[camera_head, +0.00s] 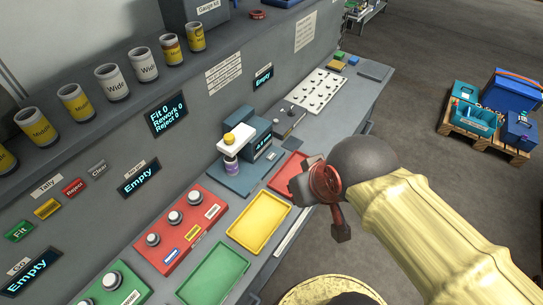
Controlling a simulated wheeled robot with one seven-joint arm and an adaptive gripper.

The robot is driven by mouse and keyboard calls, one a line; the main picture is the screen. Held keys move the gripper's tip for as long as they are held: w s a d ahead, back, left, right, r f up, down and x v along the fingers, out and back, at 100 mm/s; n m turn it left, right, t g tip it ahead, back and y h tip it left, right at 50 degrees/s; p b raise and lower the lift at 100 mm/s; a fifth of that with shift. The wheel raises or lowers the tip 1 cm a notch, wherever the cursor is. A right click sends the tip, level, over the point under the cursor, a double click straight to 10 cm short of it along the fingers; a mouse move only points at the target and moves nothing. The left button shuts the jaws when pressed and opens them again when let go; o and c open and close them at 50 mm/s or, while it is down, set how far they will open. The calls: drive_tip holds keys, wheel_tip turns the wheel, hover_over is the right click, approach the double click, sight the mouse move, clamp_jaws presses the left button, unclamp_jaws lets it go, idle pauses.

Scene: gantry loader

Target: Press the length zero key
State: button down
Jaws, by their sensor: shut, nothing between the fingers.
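The length zero key cannot be picked out for certain; no key label reads as that at this size. A grey-blue gauge (254,138) with a small lit display stands mid-bench. A white block with a yellow top (234,137) is on it, above a purple-banded part (231,168). My gripper (341,233), red with a dark tip, hangs to the right of the gauge, near the bench's front edge. It is shut and empty, apart from the gauge and trays as far as I can tell.
A red panel (182,250) and a green panel (134,284) carry round grey buttons. Yellow (260,221) and green (213,275) trays lie along the front. A loaded pallet (483,138) stands on open floor at right.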

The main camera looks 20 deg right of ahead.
idle(0.8)
drive_tip(key=w+f+m+g+y+b, duration=0.1)
drive_tip(key=w+f+m+g+b, duration=0.2)
drive_tip(key=f, duration=0.7)
drive_tip(key=w+f+m+t+y+b, duration=0.1)
drive_tip(key=w+f+m+y, duration=0.1)
drive_tip(key=w+f+m, duration=0.4)
drive_tip(key=w+f+m+t+y, duration=0.1)
drive_tip(key=w+f+m, duration=0.1)
drive_tip(key=w+m, duration=0.7)
drive_tip(key=w+d+m+t, duration=0.1)
drive_tip(key=w+d+m, duration=0.1)
drive_tip(key=w+m, duration=0.4)
drive_tip(key=w+d+f+m+t+h, duration=0.1)
drive_tip(key=w+d+m+t, duration=0.1)
drive_tip(key=w+m, duration=0.4)
drive_tip(key=w+d+m+t+h, duration=0.1)
drive_tip(key=w+d+m, duration=0.3)
drive_tip(key=w+m, duration=0.3)
drive_tip(key=shift+d+f+m+b, duration=0.1)
drive_tip(key=shift+d+m+b, duration=0.1)
drive_tip(key=shift+m, duration=0.45)
drive_tip(key=shift+d+f+m+b, duration=0.1)
drive_tip(key=shift+m+b, duration=0.05)
drive_tip(key=shift+m, duration=0.5)
drive_tip(key=m, duration=0.1)
drive_tip(key=d+m, duration=0.1)
drive_tip(key=m, duration=0.1)
drive_tip(key=shift+w+m+h, duration=0.1)
drive_tip(key=shift+m+h, duration=0.2)
